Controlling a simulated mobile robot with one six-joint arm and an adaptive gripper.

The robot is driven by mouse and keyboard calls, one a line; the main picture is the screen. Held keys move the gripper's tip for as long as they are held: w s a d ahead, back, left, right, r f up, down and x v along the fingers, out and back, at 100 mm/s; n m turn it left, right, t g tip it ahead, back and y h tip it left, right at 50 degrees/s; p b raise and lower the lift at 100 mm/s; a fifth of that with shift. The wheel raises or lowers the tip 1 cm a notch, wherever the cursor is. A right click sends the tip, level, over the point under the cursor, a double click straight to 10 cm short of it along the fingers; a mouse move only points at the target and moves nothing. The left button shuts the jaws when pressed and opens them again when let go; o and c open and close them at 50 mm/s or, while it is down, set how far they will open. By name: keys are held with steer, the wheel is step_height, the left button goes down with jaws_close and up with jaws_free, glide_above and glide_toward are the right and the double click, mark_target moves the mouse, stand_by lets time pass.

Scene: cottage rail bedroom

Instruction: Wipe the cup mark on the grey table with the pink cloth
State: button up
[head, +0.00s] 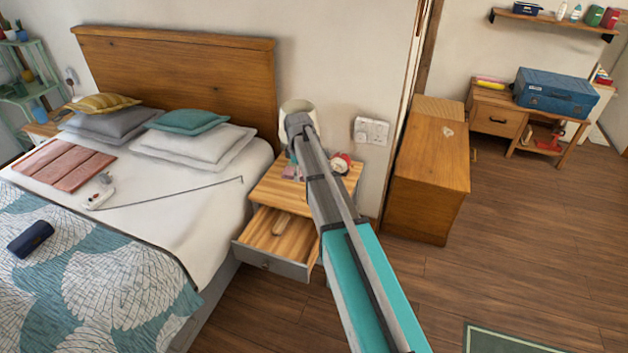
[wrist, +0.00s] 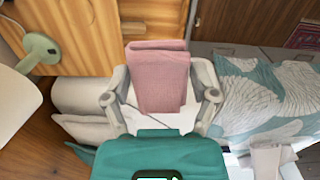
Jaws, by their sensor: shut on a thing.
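The pink cloth (wrist: 160,80) hangs folded between the fingers of my gripper (wrist: 160,98), which is shut on it, in the wrist view. In the head view my arm reaches to the bedside table (head: 262,190), and its end hides part of the tabletop. The table has a wooden top, a grey front and an open drawer (head: 290,240). I cannot make out the cup mark in either view.
The bed (head: 185,225) is close on the left. A wooden cabinet (head: 428,185) stands to the right. The floor (head: 520,260) at right is mostly clear.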

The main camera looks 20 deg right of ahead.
step_height(320, 180, up, 13)
steer(key=p, duration=1.2)
steer(key=shift+s, duration=0.15)
